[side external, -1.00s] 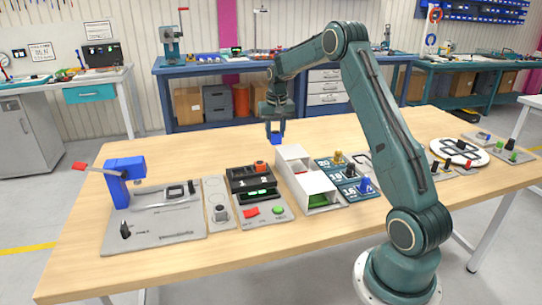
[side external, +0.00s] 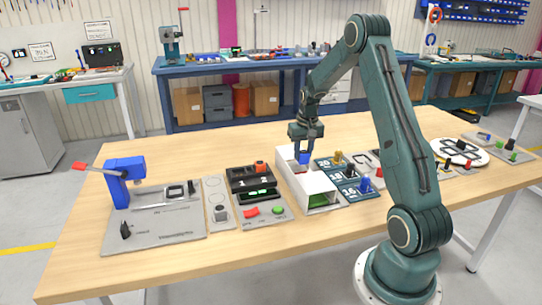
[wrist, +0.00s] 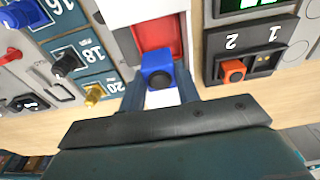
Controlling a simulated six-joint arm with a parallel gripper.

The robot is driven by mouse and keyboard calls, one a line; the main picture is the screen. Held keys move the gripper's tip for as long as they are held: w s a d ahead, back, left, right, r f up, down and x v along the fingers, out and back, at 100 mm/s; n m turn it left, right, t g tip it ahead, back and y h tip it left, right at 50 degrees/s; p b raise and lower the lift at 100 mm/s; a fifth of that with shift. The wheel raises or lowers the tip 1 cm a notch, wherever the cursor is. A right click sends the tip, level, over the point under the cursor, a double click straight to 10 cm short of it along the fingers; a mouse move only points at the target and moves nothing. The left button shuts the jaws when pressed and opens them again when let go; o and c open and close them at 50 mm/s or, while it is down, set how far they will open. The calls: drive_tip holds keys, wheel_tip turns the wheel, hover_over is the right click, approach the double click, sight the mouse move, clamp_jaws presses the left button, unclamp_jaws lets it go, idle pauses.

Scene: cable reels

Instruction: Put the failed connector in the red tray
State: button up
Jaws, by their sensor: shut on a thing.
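A blue connector (side external: 304,158) with a dark round face is held in my gripper (side external: 304,148). It also shows in the wrist view (wrist: 158,62), between the two fingers of my gripper (wrist: 158,84). My gripper is shut on it, above the far part of a white-walled box (side external: 319,185). The red tray (wrist: 172,38) shows in the wrist view as a red floor inside white walls, just beyond the connector and partly hidden by it. In the side view the red floor is hidden; a green floor (side external: 318,200) shows at the near end.
A black tester (side external: 251,181) with an orange connector (wrist: 232,71) in it stands left of the box. Numbered blue plates (wrist: 84,60) with connectors stand on its other side. A blue lever press (side external: 125,180) stands at the table's left. The back of the table is clear.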

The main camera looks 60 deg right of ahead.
drive_tip(key=shift+f, duration=0.55)
drive_tip(key=shift+f, duration=0.15)
drive_tip(key=shift+f, duration=2.15)
drive_tip(key=shift+f, duration=0.2)
drive_tip(key=shift+f, duration=0.85)
drive_tip(key=o, duration=1.1)
drive_tip(key=shift+c, duration=0.2)
drive_tip(key=shift+f, duration=0.1)
